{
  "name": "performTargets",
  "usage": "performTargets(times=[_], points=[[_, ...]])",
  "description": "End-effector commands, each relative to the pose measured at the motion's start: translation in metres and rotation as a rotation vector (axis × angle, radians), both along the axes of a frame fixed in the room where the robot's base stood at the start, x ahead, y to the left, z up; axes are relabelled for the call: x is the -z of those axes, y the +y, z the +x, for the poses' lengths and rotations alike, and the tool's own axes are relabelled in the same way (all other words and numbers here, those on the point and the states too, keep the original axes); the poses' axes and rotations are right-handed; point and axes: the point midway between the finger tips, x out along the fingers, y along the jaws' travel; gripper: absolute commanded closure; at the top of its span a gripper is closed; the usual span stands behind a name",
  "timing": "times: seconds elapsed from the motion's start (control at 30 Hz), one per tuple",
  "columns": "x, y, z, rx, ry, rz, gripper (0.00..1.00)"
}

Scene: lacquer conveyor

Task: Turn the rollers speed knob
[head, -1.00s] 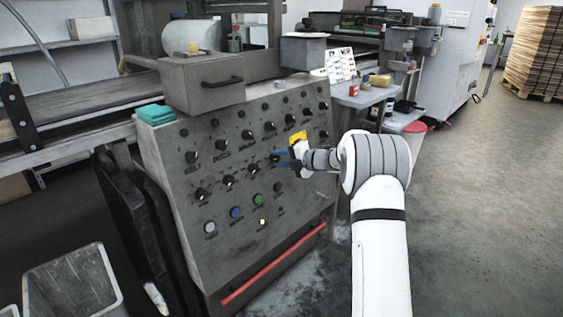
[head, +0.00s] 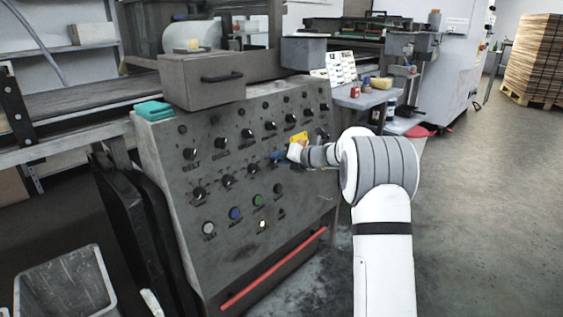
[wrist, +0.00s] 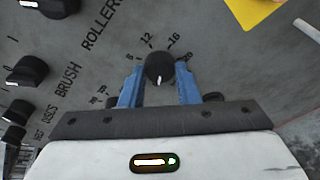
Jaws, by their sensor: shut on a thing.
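The grey control panel (head: 215,245) carries rows of black knobs. In the wrist view, a round black knob (wrist: 160,66) with a small white pointer mark sits between the blue fingers of my gripper (wrist: 160,82). The numbers 8, 12, 16 and 20 are printed around it, and the word ROLLERS is printed up and left of it. The fingers are shut on this knob, one on each side. In the head view, my gripper (head: 279,157) is at the panel's lower knob row, and the held knob is mostly hidden.
Other knobs, such as the brush-column knob (wrist: 28,70), stand beside the held one. A yellow tag (head: 299,138) is right above my gripper. Coloured buttons, including a blue one (head: 235,213), lie below. A red bar (head: 270,272) runs along the panel's foot. The floor at right is clear.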

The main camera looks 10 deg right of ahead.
Motion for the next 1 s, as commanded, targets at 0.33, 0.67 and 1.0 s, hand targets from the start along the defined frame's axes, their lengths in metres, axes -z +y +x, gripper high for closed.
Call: performTargets(times=[0.33,0.67,1.0], points=[[0.0041,0.0013,-0.0013,-0.009,-0.006,-0.019,0.94],[0.0032,0.0012,-0.0009,-0.007,-0.007,-0.018,0.59],[0.0010,0.0006,-0.0006,-0.005,-0.010,-0.016,0.49]])
